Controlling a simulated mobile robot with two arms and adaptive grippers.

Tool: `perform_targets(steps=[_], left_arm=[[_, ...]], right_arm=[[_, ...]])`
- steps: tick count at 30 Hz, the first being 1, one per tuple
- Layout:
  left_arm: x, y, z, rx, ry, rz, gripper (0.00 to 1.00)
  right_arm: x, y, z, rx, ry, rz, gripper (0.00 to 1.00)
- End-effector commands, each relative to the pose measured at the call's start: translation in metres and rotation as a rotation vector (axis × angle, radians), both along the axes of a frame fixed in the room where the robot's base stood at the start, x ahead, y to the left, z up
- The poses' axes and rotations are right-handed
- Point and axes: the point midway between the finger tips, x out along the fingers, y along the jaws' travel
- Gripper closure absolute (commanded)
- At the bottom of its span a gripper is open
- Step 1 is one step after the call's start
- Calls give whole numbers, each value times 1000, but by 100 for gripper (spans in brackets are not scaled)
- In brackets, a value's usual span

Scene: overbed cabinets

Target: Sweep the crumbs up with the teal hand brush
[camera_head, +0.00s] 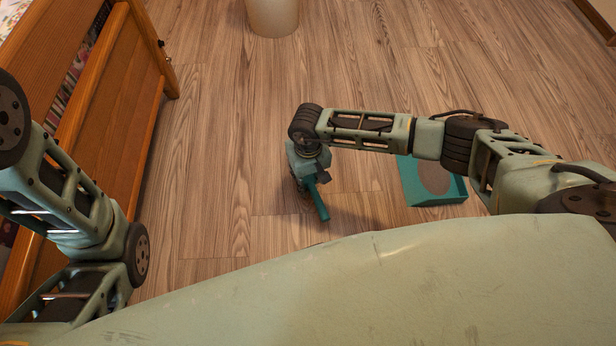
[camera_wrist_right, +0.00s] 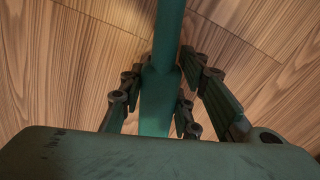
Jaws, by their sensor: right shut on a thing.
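The teal hand brush (camera_head: 319,202) is held low over the wooden floor, with its handle pointing toward me in the head view. My right gripper (camera_head: 308,178) is shut on it. In the right wrist view the brush (camera_wrist_right: 160,95) runs between the two fingers of the right gripper (camera_wrist_right: 162,108). The bristles are hidden under the gripper, and I cannot tell whether they touch the floor. I cannot make out any crumbs in either view. My left arm shows at the left edge of the head view, but its gripper is out of sight.
A teal open box or dustpan (camera_head: 435,201) lies on the floor to the right, partly behind my right arm. A wooden bed frame (camera_head: 110,110) stands along the left. A pale cylindrical bin (camera_head: 272,14) stands at the top. The floor (camera_head: 215,130) between is clear.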

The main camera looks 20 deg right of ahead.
Motion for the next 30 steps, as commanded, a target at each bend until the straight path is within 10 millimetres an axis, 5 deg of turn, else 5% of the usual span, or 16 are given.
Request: perform_targets(steps=[17, 30], left_arm=[[1, 0, -8, 0, 2, 0, 77], [1, 0, 0, 0, 3, 0, 77]], right_arm=[[0, -1, -9, 0, -1, -1, 91], [-7, -26, -7, 1, 0, -1, 91]])
